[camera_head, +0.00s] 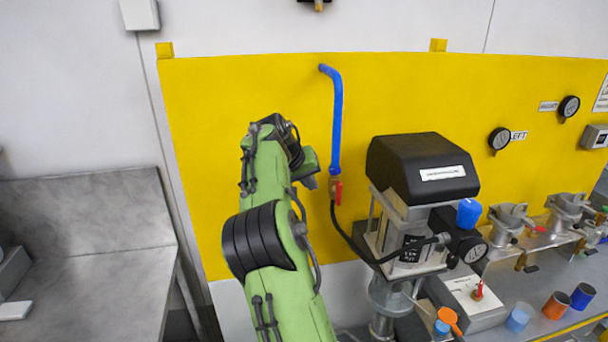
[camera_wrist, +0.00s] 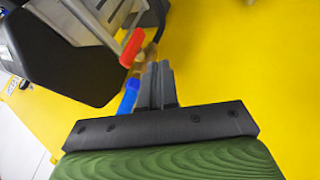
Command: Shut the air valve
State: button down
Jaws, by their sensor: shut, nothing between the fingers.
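The air valve is a small brass body (camera_head: 333,184) with a red lever handle (camera_head: 339,194), at the lower end of a blue pipe (camera_head: 337,120) on the yellow wall panel. The lever points down, roughly in line with the pipe. The wrist view is turned over: the red lever (camera_wrist: 132,47) shows above the pipe (camera_wrist: 129,97). My gripper (camera_wrist: 160,68) is shut and empty, its fingertips close beside the valve body and lever; I cannot tell whether they touch. In the head view my arm hides the fingers.
A black hose (camera_head: 345,237) runs from the valve to the black-topped drum agitator (camera_head: 418,165) close on the right. Gauges (camera_head: 500,140) and clamps (camera_head: 512,218) stand farther right. The yellow panel (camera_head: 205,130) left of the pipe is clear.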

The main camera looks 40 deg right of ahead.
aim_at(336, 193)
jog(key=d, duration=0.1)
jog(key=s+d+f, duration=0.1)
jog(key=d, duration=0.1)
jog(key=d+f+p, duration=0.1)
jog(key=d, duration=0.1)
jog(key=shift+s+d+f, duration=0.25)
jog(key=shift+s, duration=0.1)
jog(key=shift+w+a, duration=0.1)
jog(key=shift+s+d+r+t+y+b, duration=0.2)
jog(key=shift+d+t+y+b, duration=0.1)
jog(key=shift+y+b, duration=0.4)
